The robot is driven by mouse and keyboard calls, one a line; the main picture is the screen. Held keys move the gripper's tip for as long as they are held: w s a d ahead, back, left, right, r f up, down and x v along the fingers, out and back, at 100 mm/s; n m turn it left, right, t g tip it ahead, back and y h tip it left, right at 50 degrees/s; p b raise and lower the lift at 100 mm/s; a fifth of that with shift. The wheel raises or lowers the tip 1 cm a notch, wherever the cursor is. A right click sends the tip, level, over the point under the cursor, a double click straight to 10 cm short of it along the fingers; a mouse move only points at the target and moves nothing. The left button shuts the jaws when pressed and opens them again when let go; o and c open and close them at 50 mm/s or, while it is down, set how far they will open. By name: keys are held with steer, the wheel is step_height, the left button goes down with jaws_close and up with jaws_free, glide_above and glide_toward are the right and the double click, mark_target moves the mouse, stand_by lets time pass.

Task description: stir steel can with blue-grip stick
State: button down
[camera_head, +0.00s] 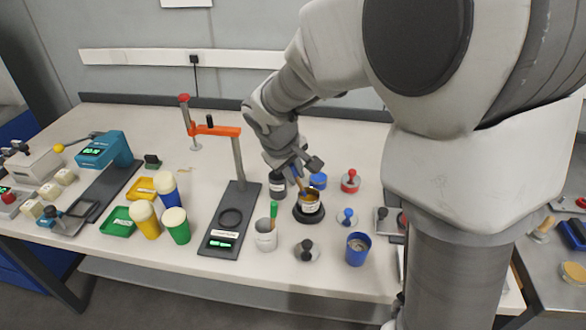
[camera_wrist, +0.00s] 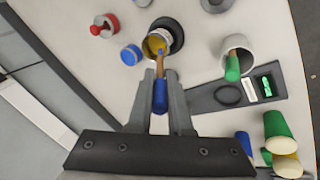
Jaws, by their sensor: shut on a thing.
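The steel can (camera_head: 310,207) stands on a dark round base (camera_head: 309,217) near the middle of the bench, with yellow-brown contents inside. It also shows in the wrist view (camera_wrist: 149,47). My gripper (camera_head: 301,172) is shut on the blue grip of the stick (camera_wrist: 160,95), above the can. In the wrist view the fingers lie on either side of the grip. The stick's wooden end reaches inside the can's rim; how deep its tip goes is hidden.
A pale cup (camera_head: 265,240) with a green-grip stick (camera_head: 273,210) stands left of the can. A stand with an orange arm (camera_head: 215,130) rises further left.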

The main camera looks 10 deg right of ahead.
steer(key=shift+r+p, duration=1.95)
steer(key=shift+r, duration=0.6)
